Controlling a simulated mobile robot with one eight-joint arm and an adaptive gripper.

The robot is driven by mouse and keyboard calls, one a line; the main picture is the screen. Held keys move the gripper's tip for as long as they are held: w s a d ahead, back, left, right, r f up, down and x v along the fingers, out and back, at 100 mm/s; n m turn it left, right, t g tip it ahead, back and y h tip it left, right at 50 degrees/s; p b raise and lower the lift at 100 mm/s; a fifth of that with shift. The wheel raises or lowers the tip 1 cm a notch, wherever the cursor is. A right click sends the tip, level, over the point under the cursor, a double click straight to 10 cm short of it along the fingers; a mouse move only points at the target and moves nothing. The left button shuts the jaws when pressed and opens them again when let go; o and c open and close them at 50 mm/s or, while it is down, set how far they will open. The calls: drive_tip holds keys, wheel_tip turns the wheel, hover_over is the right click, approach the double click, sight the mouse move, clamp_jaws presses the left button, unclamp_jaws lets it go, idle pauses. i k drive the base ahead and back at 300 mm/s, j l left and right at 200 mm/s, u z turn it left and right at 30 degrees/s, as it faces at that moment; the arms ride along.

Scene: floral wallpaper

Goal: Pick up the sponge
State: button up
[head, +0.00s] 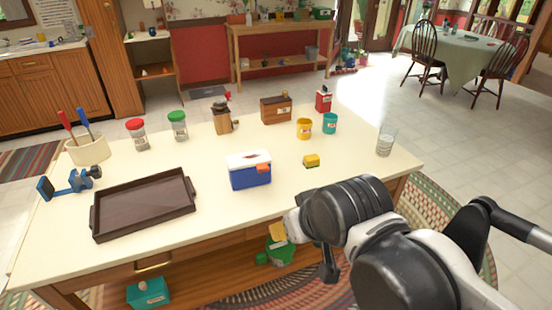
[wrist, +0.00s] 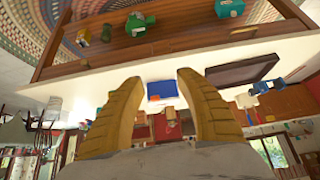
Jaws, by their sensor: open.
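A small yellow block with a dark underside (head: 311,161), which looks like the sponge, lies on the cream countertop (head: 230,215) to the right of the blue-and-white cooler (head: 250,172). My gripper (head: 279,233) is at the counter's front edge, nearer to me than the sponge and apart from it. Most of it is hidden behind my dark wrist. In the wrist view, which looks upside down, its two yellow fingers (wrist: 156,82) are spread with nothing held between them. The cooler shows beyond them; I cannot make out the sponge there.
A brown tray (head: 143,222) lies at the left of the counter. A yellow cup (head: 304,128), a teal cup (head: 330,123) and a clear glass (head: 386,141) stand behind and right of the sponge. The counter around the sponge is bare. A green pot (wrist: 135,25) is on the shelf below.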

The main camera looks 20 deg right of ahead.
sight(309, 161)
drive_tip(key=i+l+z, duration=0.15)
drive_tip(key=z, duration=0.25)
drive_tip(key=i+z, duration=0.3)
drive_tip(key=z, duration=0.15)
drive_tip(key=i+z, duration=0.2)
drive_tip(key=z, duration=0.2)
drive_tip(key=i+j+z, duration=0.1)
drive_tip(key=z, duration=0.3)
drive_tip(key=i, duration=0.15)
